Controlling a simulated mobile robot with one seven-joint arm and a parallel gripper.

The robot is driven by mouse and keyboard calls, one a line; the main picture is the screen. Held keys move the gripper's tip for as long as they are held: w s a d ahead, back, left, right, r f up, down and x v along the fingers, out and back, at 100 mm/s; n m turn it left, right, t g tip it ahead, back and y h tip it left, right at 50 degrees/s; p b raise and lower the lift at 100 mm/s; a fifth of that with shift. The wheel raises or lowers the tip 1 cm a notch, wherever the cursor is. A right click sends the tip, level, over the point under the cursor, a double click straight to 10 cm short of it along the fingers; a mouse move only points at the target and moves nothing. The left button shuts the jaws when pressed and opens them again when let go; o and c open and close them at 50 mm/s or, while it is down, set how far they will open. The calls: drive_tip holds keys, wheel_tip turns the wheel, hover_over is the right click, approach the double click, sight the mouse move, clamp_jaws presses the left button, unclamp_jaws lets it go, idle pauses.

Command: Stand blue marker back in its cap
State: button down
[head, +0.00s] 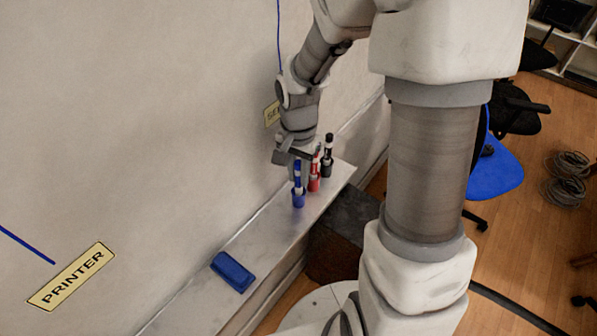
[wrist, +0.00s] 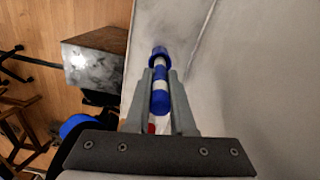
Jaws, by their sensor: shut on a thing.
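The blue marker (head: 297,180), blue with white bands, is upright above the ledge near its far end. My gripper (head: 297,166) is shut on it from above. In the wrist view the marker (wrist: 160,88) lies between the two grey fingers (wrist: 160,96). Its lower end meets the wider blue cap (head: 298,201), which stands on the ledge and also shows in the wrist view (wrist: 158,51). I cannot tell how deep the marker sits in the cap.
A red marker (head: 314,180) and a black marker (head: 327,160) stand close behind on the ledge (head: 272,235). A blue eraser (head: 233,271) lies nearer on the ledge. The whiteboard wall (head: 130,130) rises along the left, with a PRINTER label (head: 72,277).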

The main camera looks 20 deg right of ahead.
drive_tip(key=shift+f, duration=0.15)
drive_tip(key=c, duration=0.7)
unclamp_jaws()
wheel_tip(320, 180, up, 18)
drive_tip(key=shift+f+p, duration=0.25)
drive_tip(key=shift+p, duration=0.35)
drive_tip(key=shift+s, duration=0.1)
drive_tip(key=s+r+n+t, duration=0.1)
drive_tip(key=s+n+t, duration=0.1)
drive_tip(key=s+n, duration=0.1)
drive_tip(key=s+r+n+t, duration=0.1)
drive_tip(key=s+r+n, duration=0.1)
drive_tip(key=s, duration=0.4)
drive_tip(key=s+r+n+t, duration=0.1)
drive_tip(key=s+n+t, duration=0.1)
drive_tip(key=s+n, duration=0.2)
drive_tip(key=shift+s+r+t, duration=0.3)
drive_tip(key=shift+s+r, duration=0.05)
